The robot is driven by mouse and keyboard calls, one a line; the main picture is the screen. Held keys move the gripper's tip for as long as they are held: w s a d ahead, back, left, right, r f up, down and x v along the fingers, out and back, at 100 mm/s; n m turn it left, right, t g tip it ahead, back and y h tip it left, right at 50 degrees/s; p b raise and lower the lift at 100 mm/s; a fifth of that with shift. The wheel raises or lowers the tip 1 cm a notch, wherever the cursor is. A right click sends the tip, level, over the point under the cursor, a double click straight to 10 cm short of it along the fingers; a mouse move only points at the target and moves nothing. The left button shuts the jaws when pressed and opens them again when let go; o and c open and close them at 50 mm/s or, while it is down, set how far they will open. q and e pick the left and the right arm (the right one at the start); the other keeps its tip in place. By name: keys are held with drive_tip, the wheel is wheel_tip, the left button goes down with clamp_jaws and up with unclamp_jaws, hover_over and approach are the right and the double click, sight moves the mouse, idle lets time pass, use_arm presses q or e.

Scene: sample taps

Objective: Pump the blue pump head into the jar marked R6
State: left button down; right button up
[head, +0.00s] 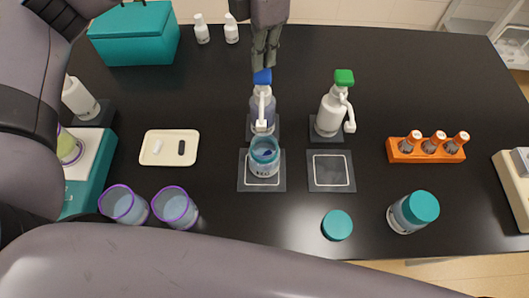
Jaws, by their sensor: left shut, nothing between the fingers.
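The blue pump head (262,76) sits on a bottle (262,113) with a white spout collar, on a dark pad in the middle of the table. My left gripper (263,66) is shut and empty, pointing down from the top with its fingertips at the blue head; I cannot tell whether they touch. An open jar (265,167) stands in front of this bottle on a white-outlined dark mat, under the spout side. Something blue shows inside it. Its label is too small to read surely. My right gripper is out of view.
A white bottle with a green pump head (344,77) stands to the right, behind an empty outlined mat (331,171). A loose teal lid (337,225), a teal-lidded jar (399,221) and an orange rack (398,156) are at right. A tray (155,158) and purple-rimmed beakers (175,209) are at left.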

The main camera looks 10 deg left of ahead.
use_arm(q)
wheel_tip(320, 180, up, 6)
drive_tip(key=p, duration=0.2)
drive_tip(key=shift+p, duration=0.4)
idle(0.5)
